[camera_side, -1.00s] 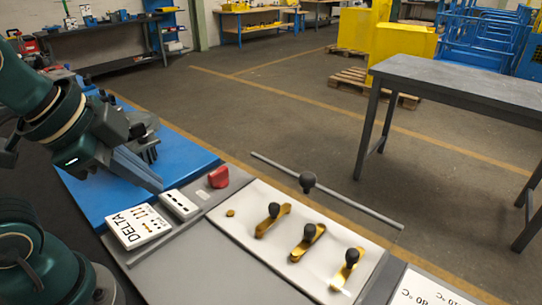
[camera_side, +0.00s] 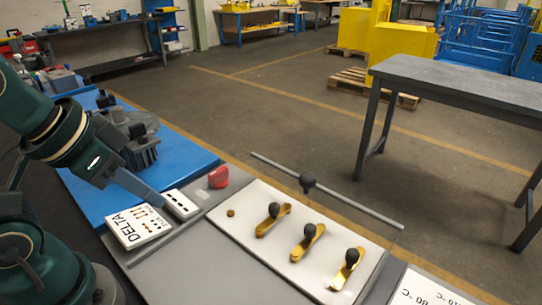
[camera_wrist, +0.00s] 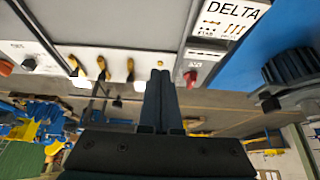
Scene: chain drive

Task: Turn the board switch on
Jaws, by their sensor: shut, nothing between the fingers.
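The white DELTA plate (camera_side: 138,226) lies at the left end of the grey console in the side view and at the top of the wrist view (camera_wrist: 232,16). Beside it is a small white block with black marks (camera_side: 181,204), which may be the board switch. A red knob (camera_side: 218,177) stands behind it and also shows in the wrist view (camera_wrist: 190,78). My gripper (camera_side: 162,204) is shut and empty, pointing down at the left edge of the white block. Whether it touches the block cannot be told. The wrist view shows its closed fingers (camera_wrist: 160,76).
A white panel (camera_side: 235,237) with several yellow levers with black knobs lies to the right. A grey rod (camera_side: 350,203) with a black ball runs behind it. Dark machine parts (camera_side: 140,150) stand on the blue board (camera_side: 90,200) behind my gripper.

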